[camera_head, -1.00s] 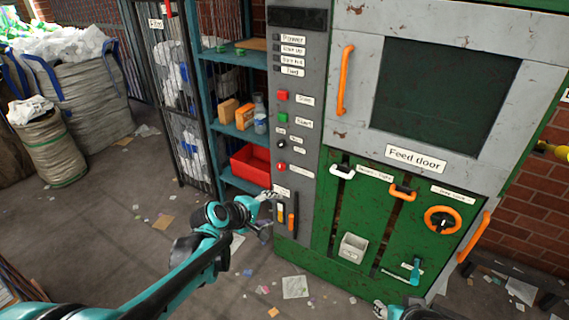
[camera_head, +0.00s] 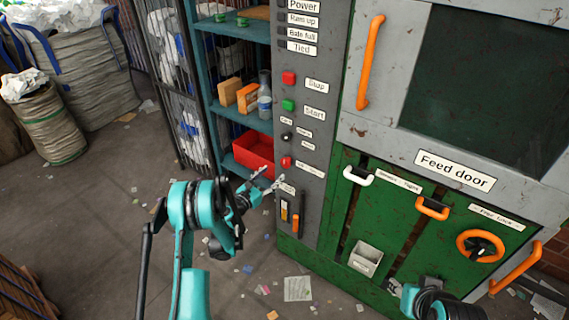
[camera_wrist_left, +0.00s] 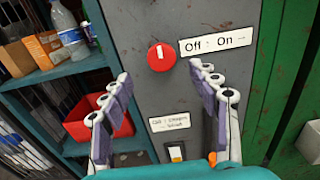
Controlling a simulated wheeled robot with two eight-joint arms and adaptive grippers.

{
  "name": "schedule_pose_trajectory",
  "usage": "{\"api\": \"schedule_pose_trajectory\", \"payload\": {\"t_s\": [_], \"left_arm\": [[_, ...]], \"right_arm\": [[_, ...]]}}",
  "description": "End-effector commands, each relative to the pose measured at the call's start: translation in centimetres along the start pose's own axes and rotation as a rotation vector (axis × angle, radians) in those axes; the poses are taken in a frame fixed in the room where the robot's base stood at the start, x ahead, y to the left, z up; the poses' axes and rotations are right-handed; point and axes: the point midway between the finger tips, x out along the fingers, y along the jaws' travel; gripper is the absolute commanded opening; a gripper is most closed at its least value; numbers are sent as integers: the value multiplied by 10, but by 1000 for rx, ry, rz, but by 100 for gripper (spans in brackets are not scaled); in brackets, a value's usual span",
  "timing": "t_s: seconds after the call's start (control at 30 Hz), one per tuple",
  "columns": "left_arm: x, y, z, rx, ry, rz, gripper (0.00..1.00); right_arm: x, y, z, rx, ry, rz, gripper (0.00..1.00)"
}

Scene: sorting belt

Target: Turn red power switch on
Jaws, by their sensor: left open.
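The red power switch (camera_head: 286,162) is a round red knob low on the grey control panel (camera_head: 318,150). In the left wrist view the knob (camera_wrist_left: 161,57) has a white mark standing nearly upright, and an "Off : On" label (camera_wrist_left: 216,42) with an arrow sits to its right. My left gripper (camera_head: 272,178) is in front of the panel, just below and left of the knob. In the left wrist view its fingers (camera_wrist_left: 161,76) are open and empty, one on each side of the knob in the picture, apart from it. My right gripper (camera_head: 431,286) is partly in view at the bottom right; its fingers are unclear.
Yellow and orange handles (camera_head: 296,224) are below. A shelf with a red bin (camera_head: 254,151) stands close on the left.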

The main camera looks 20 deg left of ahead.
Motion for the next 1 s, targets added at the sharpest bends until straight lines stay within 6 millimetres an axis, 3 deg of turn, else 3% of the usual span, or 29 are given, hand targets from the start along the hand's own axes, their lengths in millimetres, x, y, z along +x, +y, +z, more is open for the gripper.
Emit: {"api": "schedule_pose_trajectory", "payload": {"t_s": [0.4,0.77,0.8,0.97,1.0], "left_arm": [[63,-2,-1,4,1,-3,61],[72,-1,1,5,1,-2,61],[72,-1,1,5,1,-2,58],[72,-1,1,5,1,-2,16],[72,-1,1,5,1,-2,12]], "right_arm": [[16,0,12,0,0,0,40],[17,0,12,0,0,0,40],[17,0,12,0,0,0,40],[17,0,12,0,0,0,40],[17,0,12,0,0,0,40]]}}
